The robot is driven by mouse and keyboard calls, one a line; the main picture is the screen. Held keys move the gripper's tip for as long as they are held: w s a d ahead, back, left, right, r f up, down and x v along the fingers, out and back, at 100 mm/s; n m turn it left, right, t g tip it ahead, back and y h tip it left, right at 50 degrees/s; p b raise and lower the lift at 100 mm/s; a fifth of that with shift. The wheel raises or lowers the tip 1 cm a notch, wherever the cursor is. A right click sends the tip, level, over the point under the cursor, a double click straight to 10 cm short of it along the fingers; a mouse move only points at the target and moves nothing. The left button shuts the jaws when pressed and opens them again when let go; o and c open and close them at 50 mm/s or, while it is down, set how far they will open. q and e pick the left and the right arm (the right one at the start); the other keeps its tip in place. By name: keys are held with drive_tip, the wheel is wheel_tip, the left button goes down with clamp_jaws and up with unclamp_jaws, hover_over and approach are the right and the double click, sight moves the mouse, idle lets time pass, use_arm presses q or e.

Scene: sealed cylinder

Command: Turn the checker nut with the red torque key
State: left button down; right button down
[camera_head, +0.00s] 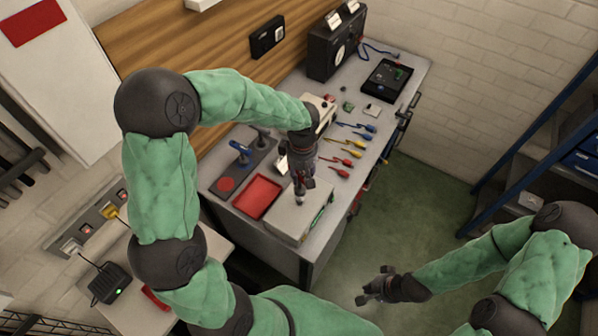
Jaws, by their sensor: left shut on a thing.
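My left gripper (303,181) is over the pale box (311,222) at the near end of the bench. It is shut on a small tool, apparently the red torque key (300,199), of which a short metallic part shows below the fingers. The fingers hide most of it. The checker nut cannot be made out; the gripper may cover it. I cannot tell whether the key touches the box. A dark stand (244,167) to the left has a red disc, a blue-handled key (242,153) and a grey one (261,136). My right gripper (373,287) appears open and empty above the floor.
A red tray (258,196) lies between stand and box. Several screwdrivers with blue, yellow and red handles (346,151) lie along the right side of the bench. A black gauge unit (336,42) stands at the back. Blue shelving (535,130) is at right; green floor between is clear.

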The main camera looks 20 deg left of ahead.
sight(302, 187)
use_arm(q)
drive_tip(key=shift+f+b, duration=1.05)
drive_tip(key=shift+f, duration=1)
drive_tip(key=shift+f+b, duration=1.05)
drive_tip(key=shift+b, duration=0.25)
